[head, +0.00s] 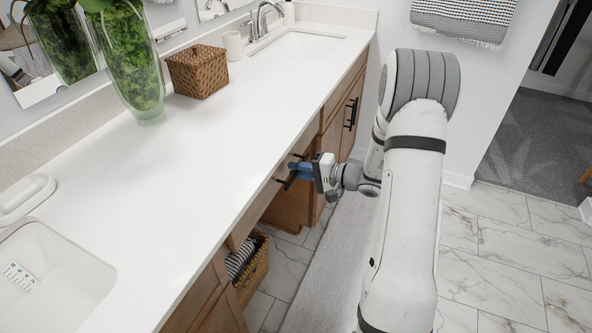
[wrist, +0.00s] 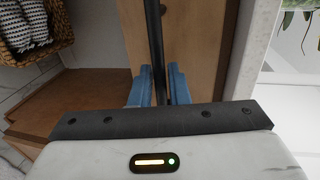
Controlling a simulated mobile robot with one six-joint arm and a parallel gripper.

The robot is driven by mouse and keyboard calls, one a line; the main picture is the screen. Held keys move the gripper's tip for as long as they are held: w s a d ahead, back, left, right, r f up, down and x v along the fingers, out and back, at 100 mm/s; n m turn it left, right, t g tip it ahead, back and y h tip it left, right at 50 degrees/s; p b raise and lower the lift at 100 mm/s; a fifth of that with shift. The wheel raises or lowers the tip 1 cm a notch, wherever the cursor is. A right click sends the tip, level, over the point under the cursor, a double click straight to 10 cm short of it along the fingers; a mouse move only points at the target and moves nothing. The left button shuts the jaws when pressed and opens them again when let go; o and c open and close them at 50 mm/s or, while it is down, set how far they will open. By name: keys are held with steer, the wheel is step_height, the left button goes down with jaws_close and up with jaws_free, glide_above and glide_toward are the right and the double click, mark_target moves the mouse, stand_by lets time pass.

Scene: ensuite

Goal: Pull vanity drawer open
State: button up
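The vanity drawer is a wooden front under the white countertop; in the wrist view its face (wrist: 202,50) fills the middle. In the head view its dark bar handle (head: 289,183) shows beside my blue fingers. My gripper (head: 300,171) is at the vanity's front, just below the counter edge. In the wrist view the black handle bar (wrist: 154,40) runs between my two blue fingers (wrist: 160,88), which sit close against it on both sides. No clear gap shows between drawer front and cabinet.
The countertop (head: 205,150) holds a glass vase (head: 130,60), a woven box (head: 197,72) and a cup (head: 233,45). A basket with striped towels (head: 252,270) stands below the counter. A bath mat (head: 325,260) and marble tile floor lie in front.

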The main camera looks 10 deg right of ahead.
steer(key=shift+w+a, duration=0.1)
steer(key=shift+a, duration=0.05)
steer(key=shift+c, duration=0.3)
jaws_close()
